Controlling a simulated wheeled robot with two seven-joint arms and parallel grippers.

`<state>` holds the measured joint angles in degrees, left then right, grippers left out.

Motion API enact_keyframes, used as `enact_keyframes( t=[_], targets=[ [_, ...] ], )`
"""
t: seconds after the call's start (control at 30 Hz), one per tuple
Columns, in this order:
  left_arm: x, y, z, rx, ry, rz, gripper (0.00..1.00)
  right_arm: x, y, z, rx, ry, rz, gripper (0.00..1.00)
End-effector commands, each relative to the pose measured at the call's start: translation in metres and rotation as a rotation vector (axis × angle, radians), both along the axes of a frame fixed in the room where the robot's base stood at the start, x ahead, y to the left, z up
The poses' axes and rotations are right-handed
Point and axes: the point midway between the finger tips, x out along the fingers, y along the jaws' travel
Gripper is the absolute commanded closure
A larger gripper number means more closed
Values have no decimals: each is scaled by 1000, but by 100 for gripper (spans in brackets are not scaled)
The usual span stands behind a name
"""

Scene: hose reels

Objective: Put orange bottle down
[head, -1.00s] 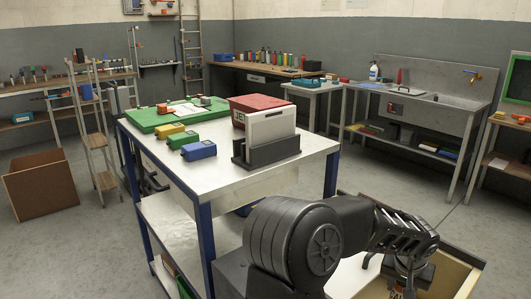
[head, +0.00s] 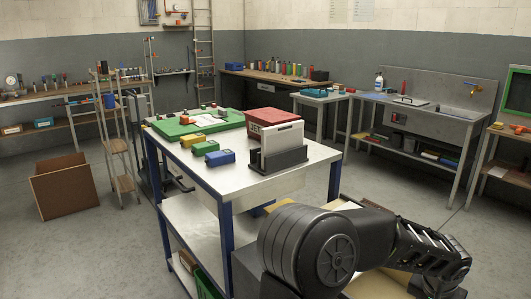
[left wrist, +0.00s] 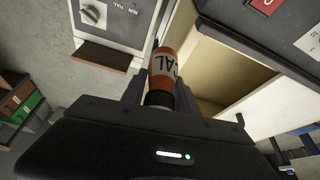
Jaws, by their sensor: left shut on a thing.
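The orange bottle (left wrist: 163,64) has a white label band with black letters and a dark lower part toward my wrist. It is between the fingers of my left gripper (left wrist: 160,90) in the left wrist view. The gripper is shut on it. Beyond the bottle is a pale wooden open compartment (left wrist: 222,70); I cannot tell whether the bottle touches anything there. In the head view a black arm, apparently my left one, reaches across the lower right, its wrist near the bottom edge. The bottle is not visible there. My right gripper is in neither view.
A workbench (head: 222,205) with blue legs holds a green board (head: 180,128), several small coloured boxes and a red-lidded case (head: 274,128). A sink unit (head: 440,118) stands at the back right. A brown open box (head: 68,188) is on the left floor.

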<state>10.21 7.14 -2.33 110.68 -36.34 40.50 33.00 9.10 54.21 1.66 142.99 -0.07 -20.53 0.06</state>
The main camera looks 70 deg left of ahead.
Motion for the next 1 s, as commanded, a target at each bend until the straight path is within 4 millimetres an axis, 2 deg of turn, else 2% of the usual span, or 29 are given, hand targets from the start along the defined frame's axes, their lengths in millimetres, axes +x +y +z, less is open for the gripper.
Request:
enact_keyframes(
  t=[0.2,0.4,0.5,0.63,1.0],
  targets=[
    [11,-70,10,-3,0,-179,100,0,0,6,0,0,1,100],
    [14,-144,24,-3,-8,-360,100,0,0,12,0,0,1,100],
    [12,-168,27,-3,-10,-419,100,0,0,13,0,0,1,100],
    [11,-179,29,-2,-12,-447,100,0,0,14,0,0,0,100],
    [11,-179,29,-2,-13,-446,100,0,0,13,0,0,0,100]
  ],
)
